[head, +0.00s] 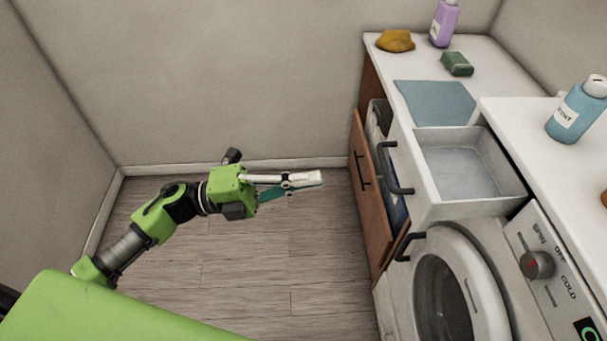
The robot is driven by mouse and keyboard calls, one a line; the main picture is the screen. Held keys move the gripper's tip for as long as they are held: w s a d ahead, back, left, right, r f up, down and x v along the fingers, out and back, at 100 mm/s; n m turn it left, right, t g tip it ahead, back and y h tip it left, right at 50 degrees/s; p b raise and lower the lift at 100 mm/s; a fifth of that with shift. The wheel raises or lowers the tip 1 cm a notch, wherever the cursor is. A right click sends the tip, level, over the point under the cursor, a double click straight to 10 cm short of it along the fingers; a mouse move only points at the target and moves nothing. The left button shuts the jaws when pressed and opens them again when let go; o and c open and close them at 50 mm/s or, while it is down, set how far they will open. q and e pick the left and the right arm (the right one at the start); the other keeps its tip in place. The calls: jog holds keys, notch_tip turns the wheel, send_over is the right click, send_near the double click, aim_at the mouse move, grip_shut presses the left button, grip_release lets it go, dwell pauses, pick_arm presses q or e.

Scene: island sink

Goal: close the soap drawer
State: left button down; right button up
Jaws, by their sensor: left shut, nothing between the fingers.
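The soap drawer (462,172) is a white, empty, open box that sticks out to the left from the counter, above the washing machine. Its dark handle (391,168) is on its front, facing left. My left gripper (318,181) is shut and empty. It hangs over the floor to the left of the drawer, at a clear gap from the handle, with its fingers pointing right towards the drawer front. My right gripper does not show.
The washing machine (462,262) is below the drawer. A brown cabinet door with a handle (368,195) stands open at the left of the drawer. A blue bottle (578,110), purple bottle (443,22), green sponge (457,64), yellow cloth (395,41) and blue cloth (434,103) are on the counter.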

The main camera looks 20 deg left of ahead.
aim_at(446, 179)
pick_arm(q)
jog(key=p+x, duration=0.2)
jog(key=x, duration=0.2)
jog(key=p+x, duration=0.2)
jog(key=x, duration=0.3)
jog(key=shift+w+d+r, duration=0.1)
jog(key=shift+d+r, duration=0.1)
jog(key=shift+r, duration=0.05)
jog(key=shift+w+d+f, duration=0.1)
jog(key=shift+d, duration=0.3)
jog(key=f+x, duration=0.1)
jog(key=x, duration=0.4)
jog(key=f+b+x, duration=0.1)
jog(key=x, duration=0.4)
jog(key=f+x, duration=0.1)
jog(key=x, duration=0.5)
jog(key=shift+w+d+b, duration=0.15)
jog(key=shift+d+b, duration=0.15)
jog(key=shift+d, duration=0.05)
jog(key=shift+r, duration=0.1)
